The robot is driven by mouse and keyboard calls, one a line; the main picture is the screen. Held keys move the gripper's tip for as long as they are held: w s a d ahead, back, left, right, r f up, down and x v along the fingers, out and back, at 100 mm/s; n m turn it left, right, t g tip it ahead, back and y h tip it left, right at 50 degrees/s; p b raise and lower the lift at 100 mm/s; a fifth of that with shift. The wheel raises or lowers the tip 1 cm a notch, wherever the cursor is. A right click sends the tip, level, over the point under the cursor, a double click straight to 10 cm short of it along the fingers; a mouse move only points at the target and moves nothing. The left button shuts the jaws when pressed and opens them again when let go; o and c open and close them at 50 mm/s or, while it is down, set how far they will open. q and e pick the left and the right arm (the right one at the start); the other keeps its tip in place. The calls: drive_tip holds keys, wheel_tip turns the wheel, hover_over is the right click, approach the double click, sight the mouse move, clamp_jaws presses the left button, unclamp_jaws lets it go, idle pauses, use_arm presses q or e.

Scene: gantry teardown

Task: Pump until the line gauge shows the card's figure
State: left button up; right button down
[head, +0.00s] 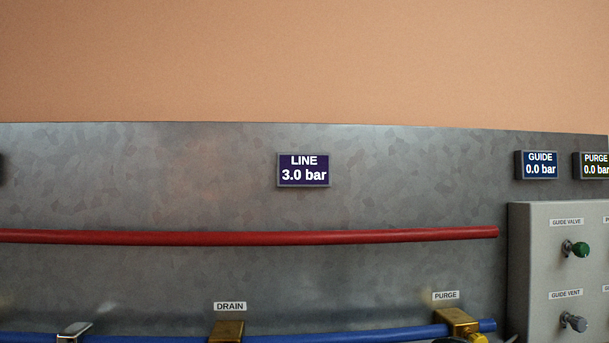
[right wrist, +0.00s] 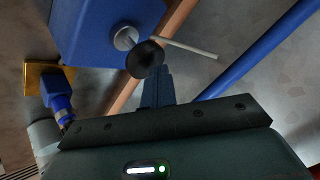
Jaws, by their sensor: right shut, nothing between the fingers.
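The line gauge (head: 303,170) hangs on the grey metal panel in the head view and reads 3.0 bar. In the right wrist view, a blue box (right wrist: 95,30) has a metal shaft ending in a round black knob (right wrist: 146,58); it may be the pump, but no label shows. My right gripper (right wrist: 157,75) is shut and empty, its fingertips close to the knob; I cannot tell whether they touch it. The card does not show in either view. My left gripper is out of view.
The guide gauge (head: 540,165) and purge gauge (head: 595,165) both read 0.0 bar. A red pipe (head: 250,238) crosses the panel above a blue pipe (head: 350,336). A grey box (head: 540,235) with guide valve and guide vent knobs stands at right. A pale rod (right wrist: 190,47) lies beside the black knob.

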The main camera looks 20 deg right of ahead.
drive_tip(key=shift+r+p, duration=1)
drive_tip(key=shift+r, duration=0.7)
wheel_tip(320, 180, up, 6)
drive_tip(key=p, duration=0.4)
idle(2.1)
idle(0.4)
